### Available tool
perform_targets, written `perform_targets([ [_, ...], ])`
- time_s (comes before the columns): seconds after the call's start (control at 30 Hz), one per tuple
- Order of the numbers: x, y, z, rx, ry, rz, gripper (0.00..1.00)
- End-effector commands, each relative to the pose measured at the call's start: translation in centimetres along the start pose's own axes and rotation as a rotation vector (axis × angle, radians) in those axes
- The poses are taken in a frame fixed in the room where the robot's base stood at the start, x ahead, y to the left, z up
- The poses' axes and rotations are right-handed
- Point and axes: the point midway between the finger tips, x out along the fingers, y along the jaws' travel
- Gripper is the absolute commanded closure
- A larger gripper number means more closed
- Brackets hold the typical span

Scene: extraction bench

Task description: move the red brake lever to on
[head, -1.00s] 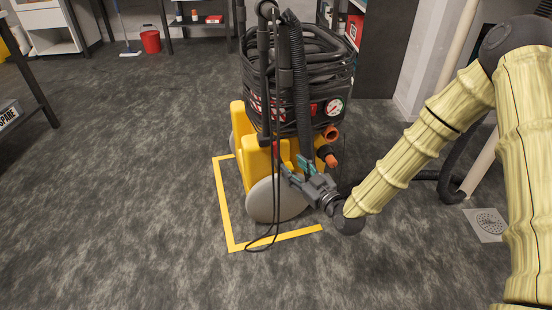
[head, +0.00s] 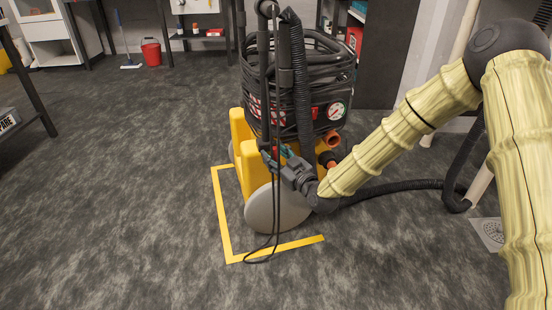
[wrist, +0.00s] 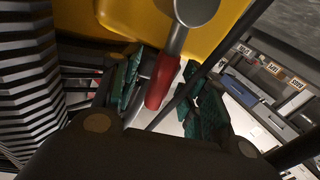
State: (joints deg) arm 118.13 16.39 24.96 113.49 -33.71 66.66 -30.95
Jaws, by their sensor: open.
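The red brake lever (wrist: 163,82) shows in the wrist view as a red grip on a grey metal arm with a round end, in front of the yellow body of the machine (head: 243,130). My gripper (wrist: 160,88) is open, with its teal finger pads on either side of the red grip; I cannot tell whether either pad touches it. In the head view my gripper (head: 277,158) is at the machine's lower side, just above the grey wheel (head: 277,208). There the lever is mostly hidden by my gripper and the cables.
Black cables hang in front of the machine, close to my gripper. A ribbed hose (wrist: 28,85) is near on the left in the wrist view. Yellow floor tape (head: 222,215) borders the machine. A black hose (head: 400,185) runs right. The floor at left is clear.

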Motion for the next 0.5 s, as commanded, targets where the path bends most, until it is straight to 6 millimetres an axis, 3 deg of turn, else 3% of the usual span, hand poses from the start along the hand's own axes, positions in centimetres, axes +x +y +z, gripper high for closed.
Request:
perform_targets([
  [0.23, 0.03, 0.01, -0.03, 0.000, 0.000, 0.000, 0.56],
  [0.4, 0.01, 0.01, -0.02, 0.000, 0.000, 0.000, 0.87],
  [0.5, 0.01, 0.02, -0.02, 0.000, 0.000, 0.000, 1.00],
])
